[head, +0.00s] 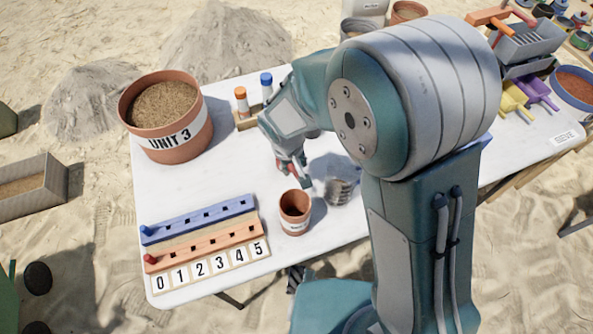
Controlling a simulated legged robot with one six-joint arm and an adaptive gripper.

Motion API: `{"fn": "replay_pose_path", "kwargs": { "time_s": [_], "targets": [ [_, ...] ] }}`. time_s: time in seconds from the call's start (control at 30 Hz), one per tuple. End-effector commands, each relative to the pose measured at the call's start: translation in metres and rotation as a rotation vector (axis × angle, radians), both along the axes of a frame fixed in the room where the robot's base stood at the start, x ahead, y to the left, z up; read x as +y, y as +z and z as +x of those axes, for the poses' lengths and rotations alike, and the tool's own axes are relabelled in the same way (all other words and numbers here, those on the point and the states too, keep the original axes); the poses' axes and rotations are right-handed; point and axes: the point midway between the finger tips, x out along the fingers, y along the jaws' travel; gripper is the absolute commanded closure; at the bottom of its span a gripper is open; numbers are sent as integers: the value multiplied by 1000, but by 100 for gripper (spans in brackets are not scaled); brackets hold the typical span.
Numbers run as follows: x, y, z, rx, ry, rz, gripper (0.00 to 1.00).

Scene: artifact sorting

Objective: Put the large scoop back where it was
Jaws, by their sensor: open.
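My gripper (295,174) is above the white table, behind the small terracotta pot (294,211). It is open; a bit of red shows at its fingers, and I cannot tell if that is part of it. A grey metal ribbed object (341,191) is just right of the gripper, partly hidden by my arm; I cannot tell if it is a scoop. A yellow scoop (513,98) and a purple scoop (538,93) lie side by side at the table's right. I cannot tell which scoop is the large one.
A large sand-filled pot marked UNIT 3 (168,128) stands at the back left. A numbered peg board (205,244) lies at the front left. Orange and blue-capped markers (241,101) stand behind the gripper. A blue-rimmed bowl (574,88) is far right. Clear table lies left of the gripper.

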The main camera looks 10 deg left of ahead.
Motion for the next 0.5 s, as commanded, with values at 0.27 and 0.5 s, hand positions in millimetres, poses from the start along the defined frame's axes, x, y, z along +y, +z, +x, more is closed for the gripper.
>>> {"fn": "replay_pose_path", "kwargs": {
  "time_s": [0.27, 0.5],
  "targets": [
    [5, 54, -6, -3, 1, 3, 47],
    [8, 70, -9, 1, 0, 1, 47]
  ]
}}
